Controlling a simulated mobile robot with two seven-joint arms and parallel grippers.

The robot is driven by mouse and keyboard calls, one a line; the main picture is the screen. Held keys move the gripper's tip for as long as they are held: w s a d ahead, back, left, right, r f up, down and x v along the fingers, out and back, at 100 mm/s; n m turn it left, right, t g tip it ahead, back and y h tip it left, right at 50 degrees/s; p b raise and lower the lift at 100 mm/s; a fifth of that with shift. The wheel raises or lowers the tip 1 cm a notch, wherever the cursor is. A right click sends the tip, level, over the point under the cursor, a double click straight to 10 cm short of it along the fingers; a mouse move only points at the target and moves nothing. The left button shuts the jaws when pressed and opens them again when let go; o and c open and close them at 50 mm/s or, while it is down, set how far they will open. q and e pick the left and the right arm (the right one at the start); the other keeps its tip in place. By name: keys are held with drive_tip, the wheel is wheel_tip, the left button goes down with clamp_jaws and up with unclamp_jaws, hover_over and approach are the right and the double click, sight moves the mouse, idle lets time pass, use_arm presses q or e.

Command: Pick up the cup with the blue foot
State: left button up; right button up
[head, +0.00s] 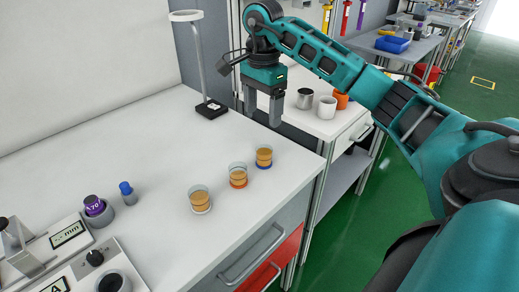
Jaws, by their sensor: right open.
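The cup with the blue foot (264,157) stands upright on the white table, a clear cup with tan contents and a blue ring at its base. It is the farthest right of three similar cups. Beside it stand a cup with an orange foot (238,176) and a cup with a whitish foot (200,199). My right gripper (262,118) hangs fingers down above and behind the blue-footed cup, open and empty, apart from it. My left gripper is not in view.
A lamp-like stand (211,108) with a black base is at the back. Instruments (68,236), a purple-labelled jar (95,207) and a small blue-capped bottle (127,190) sit at left. A side table holds a metal cup (304,98) and a white mug (327,107). The table's middle is clear.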

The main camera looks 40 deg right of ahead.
hover_over(264, 149)
drive_tip(key=f, duration=0.6)
drive_tip(key=shift+a+f, duration=0.1)
drive_tip(key=shift+a, duration=0.1)
drive_tip(key=shift+d+f, duration=0.1)
drive_tip(key=shift+f, duration=3)
drive_tip(key=c, duration=1.1)
drive_tip(key=shift+r, duration=0.1)
